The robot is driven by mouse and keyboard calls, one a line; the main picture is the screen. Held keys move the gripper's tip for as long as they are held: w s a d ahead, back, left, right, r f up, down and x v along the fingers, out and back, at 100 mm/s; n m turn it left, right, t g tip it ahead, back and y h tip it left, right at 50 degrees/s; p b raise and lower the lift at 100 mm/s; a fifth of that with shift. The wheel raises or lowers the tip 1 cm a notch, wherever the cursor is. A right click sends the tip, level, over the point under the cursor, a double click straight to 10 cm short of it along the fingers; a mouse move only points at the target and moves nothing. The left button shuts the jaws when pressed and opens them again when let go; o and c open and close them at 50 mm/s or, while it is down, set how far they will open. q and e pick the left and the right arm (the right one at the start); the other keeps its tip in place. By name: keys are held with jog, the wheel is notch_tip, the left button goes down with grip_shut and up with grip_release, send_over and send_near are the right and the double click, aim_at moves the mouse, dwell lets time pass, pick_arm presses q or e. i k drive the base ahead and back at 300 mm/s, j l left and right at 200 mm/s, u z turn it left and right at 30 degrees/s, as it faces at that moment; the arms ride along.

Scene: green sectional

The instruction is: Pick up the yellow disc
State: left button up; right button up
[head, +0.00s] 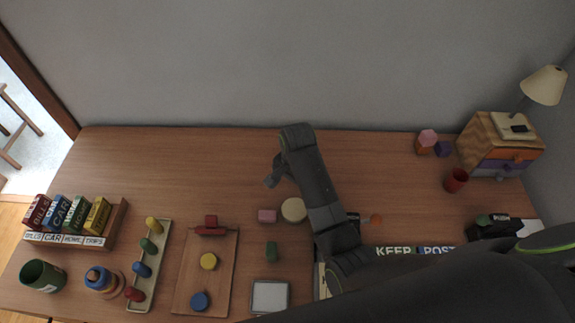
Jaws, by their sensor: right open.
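The yellow disc (208,261) lies flat on a brown wooden board (186,289) at the left middle of the desk. A red block with a bar is behind it on the board, and a blue disc is in front. My right arm reaches in from the lower right, and its gripper (273,180) hangs above the desk, behind and to the right of the yellow disc and well apart from it. The gripper is open, with nothing seen in it; its fingers are small and dark here. My left gripper is not in view.
A pale cream disc (293,210), a pink block (267,216) and a green block (272,252) stand right of the board. A rack of coloured pegs (150,265) is at its left. A small drawer chest (498,150) stands far right.

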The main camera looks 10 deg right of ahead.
aim_at(208, 261)
jog(key=k, duration=1.5)
